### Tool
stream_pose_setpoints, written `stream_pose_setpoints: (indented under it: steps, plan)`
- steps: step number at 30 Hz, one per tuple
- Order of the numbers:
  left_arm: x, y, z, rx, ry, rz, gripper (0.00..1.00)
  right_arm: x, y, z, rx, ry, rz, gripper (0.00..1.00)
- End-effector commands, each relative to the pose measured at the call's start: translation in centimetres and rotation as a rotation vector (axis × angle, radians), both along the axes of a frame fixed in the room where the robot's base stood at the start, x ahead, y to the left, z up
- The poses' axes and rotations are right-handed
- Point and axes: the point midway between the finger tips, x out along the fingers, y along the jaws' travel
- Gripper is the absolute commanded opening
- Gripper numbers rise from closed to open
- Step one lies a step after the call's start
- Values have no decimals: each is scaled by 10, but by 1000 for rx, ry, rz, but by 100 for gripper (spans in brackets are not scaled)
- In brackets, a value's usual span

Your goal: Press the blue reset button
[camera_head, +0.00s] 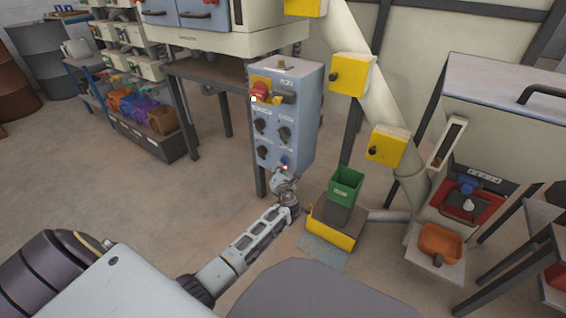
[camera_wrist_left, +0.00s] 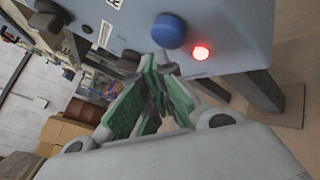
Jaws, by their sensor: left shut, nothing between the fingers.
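The blue reset button (camera_head: 286,160) is low on the front of a blue-grey control box (camera_head: 304,115). In the left wrist view the round blue button (camera_wrist_left: 168,31) sits on the panel, with a lit red lamp (camera_wrist_left: 201,53) beside it. My left gripper (camera_head: 284,176) is just below the button in the head view. Its green-padded fingers (camera_wrist_left: 158,66) are shut and empty, with the tips close below the button in the wrist view. I cannot tell whether they touch the panel. My right gripper is not in view.
The box also carries a red emergency knob (camera_head: 259,91) and several black knobs. A green bin (camera_head: 345,186) stands on a yellow-edged base to the right. Yellow boxes (camera_head: 387,146) sit along a diagonal pipe. Shelves with coloured bins (camera_head: 142,108) stand left. Floor between is clear.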

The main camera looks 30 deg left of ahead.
Motion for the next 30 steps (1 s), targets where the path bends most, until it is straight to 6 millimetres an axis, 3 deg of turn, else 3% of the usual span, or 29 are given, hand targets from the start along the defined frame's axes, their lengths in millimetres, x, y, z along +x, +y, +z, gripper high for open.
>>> stream_pose_setpoints:
  steps: [30]
  plan:
    - [10,-1,1,0,-1,-1,0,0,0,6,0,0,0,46]
